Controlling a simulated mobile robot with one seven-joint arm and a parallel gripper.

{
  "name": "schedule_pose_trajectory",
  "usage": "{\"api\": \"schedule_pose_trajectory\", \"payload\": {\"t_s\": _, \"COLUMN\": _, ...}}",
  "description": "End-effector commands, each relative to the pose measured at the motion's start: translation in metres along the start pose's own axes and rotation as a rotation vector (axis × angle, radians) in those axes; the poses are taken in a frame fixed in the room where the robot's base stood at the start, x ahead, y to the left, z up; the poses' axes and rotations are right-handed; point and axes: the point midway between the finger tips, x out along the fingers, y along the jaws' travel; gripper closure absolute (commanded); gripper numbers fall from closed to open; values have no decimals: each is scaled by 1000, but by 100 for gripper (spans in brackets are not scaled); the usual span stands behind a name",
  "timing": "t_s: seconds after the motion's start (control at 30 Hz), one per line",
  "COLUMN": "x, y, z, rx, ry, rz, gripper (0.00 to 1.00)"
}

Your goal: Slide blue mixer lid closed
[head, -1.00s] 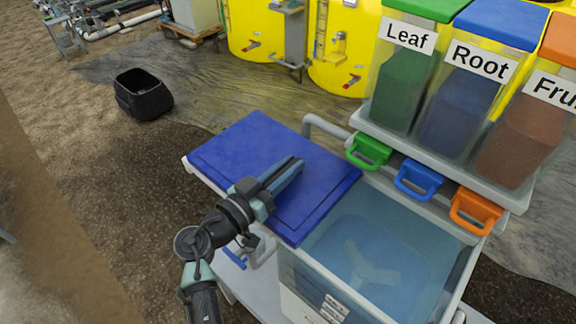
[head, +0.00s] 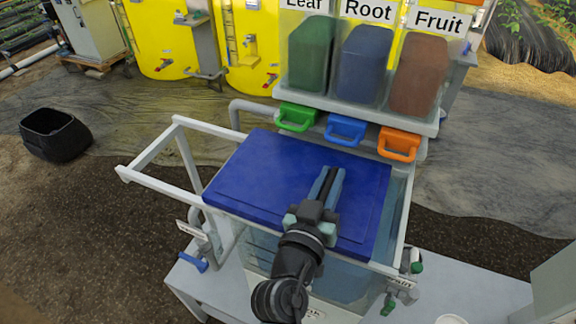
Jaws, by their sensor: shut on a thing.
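The blue mixer lid (head: 270,170) lies flat on the rails of the mixer tank (head: 396,205) and covers most of its top. A narrow strip of the clear tank shows uncovered along the lid's right side. My gripper (head: 328,182) is over the right half of the lid, its fingers close together and pointing toward the back. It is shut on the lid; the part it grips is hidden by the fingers.
The empty rail frame (head: 150,150) sticks out to the left. Green (head: 297,117), blue (head: 345,130) and orange (head: 399,143) handles sit behind the lid, under the Leaf, Root and Fruit bins. Valves with a blue lever (head: 193,262) and green knobs (head: 416,267) flank the tank.

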Motion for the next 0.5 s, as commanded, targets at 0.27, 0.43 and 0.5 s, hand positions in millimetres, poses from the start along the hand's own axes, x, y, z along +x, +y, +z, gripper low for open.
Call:
{"api": "schedule_pose_trajectory", "payload": {"t_s": 0.27, "x": 0, "y": 43, "z": 7, "rx": 2, "ry": -1, "rz": -1, "gripper": 100}}
{"api": "schedule_pose_trajectory", "payload": {"t_s": 0.43, "x": 0, "y": 52, "z": 10, "rx": 1, "ry": 0, "rz": -1, "gripper": 100}}
{"api": "schedule_pose_trajectory", "payload": {"t_s": 0.5, "x": 0, "y": 54, "z": 10, "rx": 0, "ry": 0, "rz": 0, "gripper": 100}}
